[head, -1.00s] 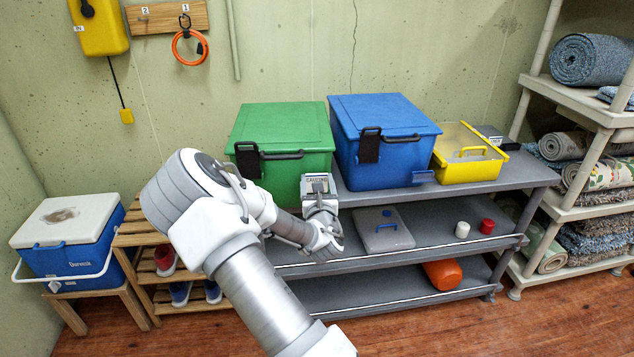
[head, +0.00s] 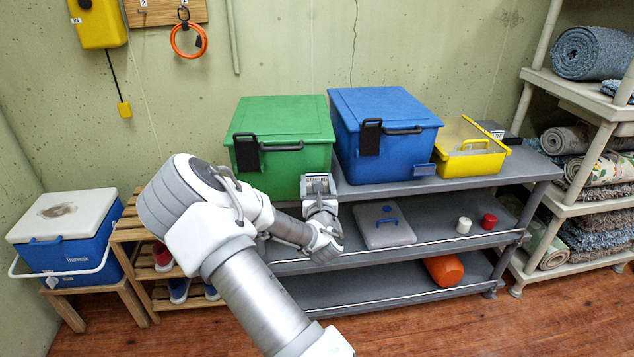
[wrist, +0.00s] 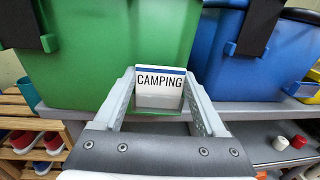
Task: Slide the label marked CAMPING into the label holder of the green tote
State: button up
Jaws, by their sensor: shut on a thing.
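My gripper (wrist: 160,92) is shut on a white label (wrist: 160,77) with a blue top stripe and the word CAMPING, readable and upright in the wrist view. In the head view my gripper (head: 318,190) holds the label (head: 315,182) at the lower right front of the green tote (head: 255,180). The green tote's front (wrist: 110,60) is just behind the label in the wrist view. A thin green edge shows under the label, perhaps part of the label holder. The holder is otherwise hidden, and I cannot tell whether the label touches it.
A blue tote (head: 385,160) stands close on the right, with its own holder low on the front. A yellow bin (head: 470,165) stands farther right on the grey shelf unit (head: 500,180). A grey case (head: 385,232) lies on the shelf below. A cooler stands at the left.

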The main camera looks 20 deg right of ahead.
jog(key=o, duration=1.4)
jog(key=shift+f, duration=0.1)
jog(key=p+v, duration=0.7)
jog(key=v, duration=1)
jog(key=shift+s, duration=0.2)
